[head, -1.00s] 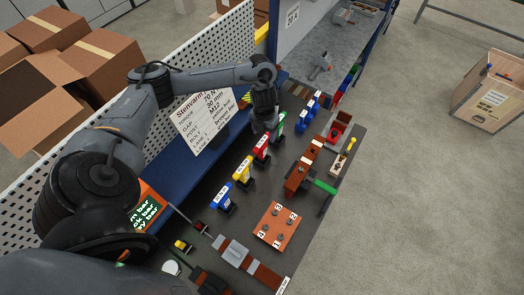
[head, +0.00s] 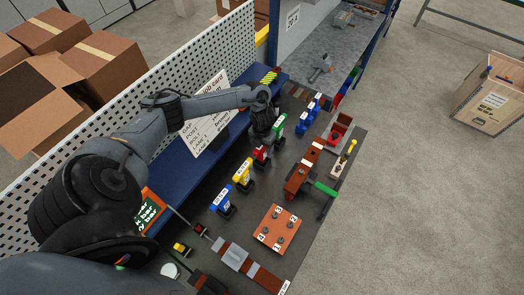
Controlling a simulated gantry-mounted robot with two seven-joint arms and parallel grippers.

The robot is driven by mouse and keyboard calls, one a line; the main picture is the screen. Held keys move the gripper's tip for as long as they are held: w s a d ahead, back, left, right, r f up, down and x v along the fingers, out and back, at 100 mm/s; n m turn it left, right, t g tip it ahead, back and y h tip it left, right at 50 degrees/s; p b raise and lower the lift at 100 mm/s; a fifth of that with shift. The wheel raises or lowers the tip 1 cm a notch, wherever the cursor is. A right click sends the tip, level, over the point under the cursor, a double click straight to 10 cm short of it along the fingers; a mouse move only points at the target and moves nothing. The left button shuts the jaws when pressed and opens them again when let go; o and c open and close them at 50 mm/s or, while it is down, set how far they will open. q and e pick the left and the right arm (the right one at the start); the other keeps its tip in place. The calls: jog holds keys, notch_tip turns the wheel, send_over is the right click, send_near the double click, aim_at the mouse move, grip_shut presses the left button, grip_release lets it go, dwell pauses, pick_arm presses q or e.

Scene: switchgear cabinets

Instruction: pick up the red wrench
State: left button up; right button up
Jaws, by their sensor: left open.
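The red wrench (head: 261,152) stands in a row of coloured labelled tools on the dark bench top in the head view. Its upper part is partly hidden by my left gripper. My left gripper (head: 263,141) is open and points down just behind and above the red wrench, close to the green tool (head: 278,123). I cannot tell whether its fingers touch either one. My right gripper is not in view.
A yellow tool (head: 243,172) and a blue tool (head: 222,200) stand nearer, and blue tools (head: 308,112) stand farther along the row. A numbered orange plate (head: 277,229) and a brown fixture (head: 303,172) lie to the right. A job card (head: 205,125) stands behind.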

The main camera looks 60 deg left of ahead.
pick_arm(q)
jog(key=shift+f, duration=0.35)
grip_shut()
jog(key=shift+r, duration=0.1)
dwell(0.3)
